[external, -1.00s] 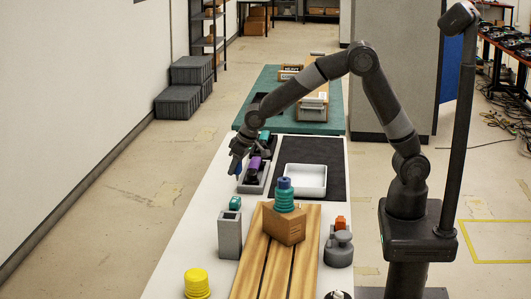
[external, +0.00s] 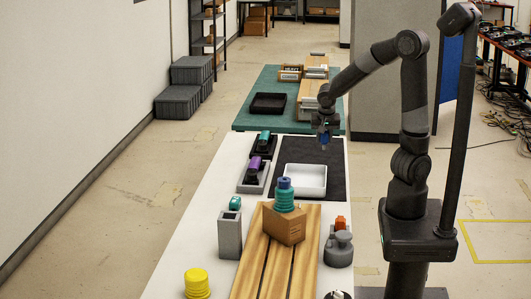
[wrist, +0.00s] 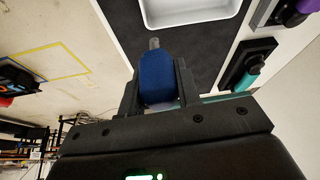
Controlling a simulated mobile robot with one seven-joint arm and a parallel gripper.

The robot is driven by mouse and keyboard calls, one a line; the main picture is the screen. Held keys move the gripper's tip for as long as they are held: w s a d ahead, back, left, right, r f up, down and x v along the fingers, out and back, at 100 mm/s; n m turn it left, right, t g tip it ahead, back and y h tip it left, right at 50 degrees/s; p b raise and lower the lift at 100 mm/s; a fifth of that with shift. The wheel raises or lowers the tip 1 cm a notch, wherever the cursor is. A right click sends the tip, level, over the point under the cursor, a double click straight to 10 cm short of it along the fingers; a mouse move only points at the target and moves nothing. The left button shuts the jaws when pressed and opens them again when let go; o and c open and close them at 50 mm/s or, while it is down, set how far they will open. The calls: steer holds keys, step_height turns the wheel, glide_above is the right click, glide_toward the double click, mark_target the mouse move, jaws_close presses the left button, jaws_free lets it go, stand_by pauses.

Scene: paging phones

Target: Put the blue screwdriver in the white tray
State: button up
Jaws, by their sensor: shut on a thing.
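My gripper (external: 324,127) is shut on the blue screwdriver (external: 324,140) and holds it in the air. In the wrist view the thick blue handle (wrist: 168,78) sits between the two fingers of my gripper (wrist: 158,90), with a short grey tip sticking out. The white tray (external: 303,193) lies on the black mat, and it looks empty. In the external view my gripper is beyond the tray and slightly to its right. The tray also shows at the top of the wrist view (wrist: 195,27), apart from the screwdriver.
The black mat (external: 335,165) surrounds the tray. Left of it stand a grey holder with a purple item (external: 254,165) and a dark one with a teal item (external: 264,138).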

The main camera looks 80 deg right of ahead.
steer(key=s+f+m, duration=0.1)
steer(key=s, duration=0.2)
glide_above(305, 183)
step_height(305, 183, down, 7)
steer(key=shift+d+f, duration=0.1)
steer(key=shift+d, duration=0.05)
steer(key=shift+f, duration=1.95)
steer(key=shift+f, duration=0.2)
steer(key=o, duration=1)
steer(key=shift+c, duration=0.2)
steer(key=shift+r, duration=0.1)
